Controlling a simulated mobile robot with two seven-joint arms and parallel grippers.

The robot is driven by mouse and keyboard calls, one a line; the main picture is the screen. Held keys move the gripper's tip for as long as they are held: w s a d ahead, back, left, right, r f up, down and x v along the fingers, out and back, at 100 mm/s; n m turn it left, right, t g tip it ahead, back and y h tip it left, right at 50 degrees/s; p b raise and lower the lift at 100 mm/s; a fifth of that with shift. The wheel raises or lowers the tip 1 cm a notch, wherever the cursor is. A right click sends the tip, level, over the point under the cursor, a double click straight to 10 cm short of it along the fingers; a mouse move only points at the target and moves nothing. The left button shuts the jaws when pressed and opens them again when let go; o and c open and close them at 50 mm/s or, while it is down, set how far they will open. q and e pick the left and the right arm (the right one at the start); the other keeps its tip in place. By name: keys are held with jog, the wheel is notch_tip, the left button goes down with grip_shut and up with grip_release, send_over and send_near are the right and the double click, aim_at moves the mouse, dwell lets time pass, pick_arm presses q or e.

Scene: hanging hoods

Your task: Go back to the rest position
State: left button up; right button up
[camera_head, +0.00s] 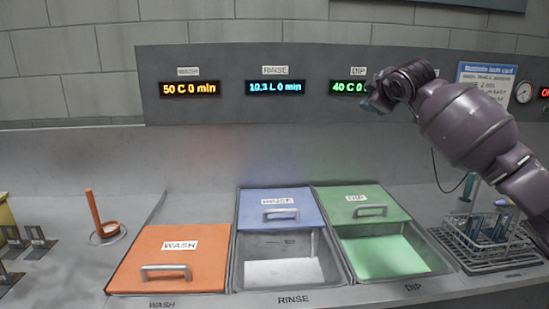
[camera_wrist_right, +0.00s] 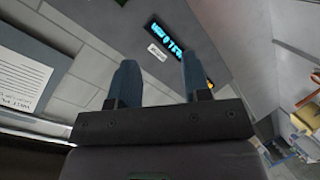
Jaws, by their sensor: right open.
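My right arm comes in from the right in the head view, raised in front of the back panel. Its gripper (camera_head: 378,98) is at the panel's displays, covering part of the DIP display (camera_head: 348,87). In the right wrist view the gripper (camera_wrist_right: 160,80) shows two dark blue fingers standing apart with nothing between them. My left gripper is not in either view.
Below are the WASH basin with its orange lid (camera_head: 180,255) closed, and the RINSE basin, blue lid (camera_head: 282,206), and DIP basin, green lid (camera_head: 362,205), both partly open. A wire rack (camera_head: 482,240) stands right. An orange upright handle (camera_head: 93,213) stands left.

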jog(key=s+a+f+m+t+y, duration=0.15)
jog(key=s+f, duration=0.25)
jog(key=f, duration=0.5)
jog(key=s+a+f+m+y+b, duration=0.1)
jog(key=s+a+f, duration=0.25)
jog(key=f, duration=0.65)
jog(key=s+a+f+m+t+y, duration=0.1)
jog(key=s+a+f, duration=0.1)
jog(key=s+f, duration=0.5)
pick_arm(q)
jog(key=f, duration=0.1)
jog(key=b, duration=0.1)
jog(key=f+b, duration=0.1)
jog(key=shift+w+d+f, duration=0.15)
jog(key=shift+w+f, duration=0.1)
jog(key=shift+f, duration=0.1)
pick_arm(e)
jog(key=s+d+f+m+g+h, duration=0.1)
jog(key=s+d+f+m, duration=0.1)
jog(key=s+f, duration=1)
jog(key=s+d+f+m+g+h, duration=0.2)
jog(key=s+d+f+m, duration=0.1)
jog(key=s+f, duration=0.9)
jog(key=s+d+f+m+g+h, duration=0.2)
jog(key=s+d+f+m, duration=0.1)
jog(key=s+f, duration=0.8)
jog(key=shift+s+d+f, duration=0.4)
jog(key=shift+s+d, duration=0.25)
jog(key=shift+s, duration=0.2)
jog(key=shift+m+g, duration=0.25)
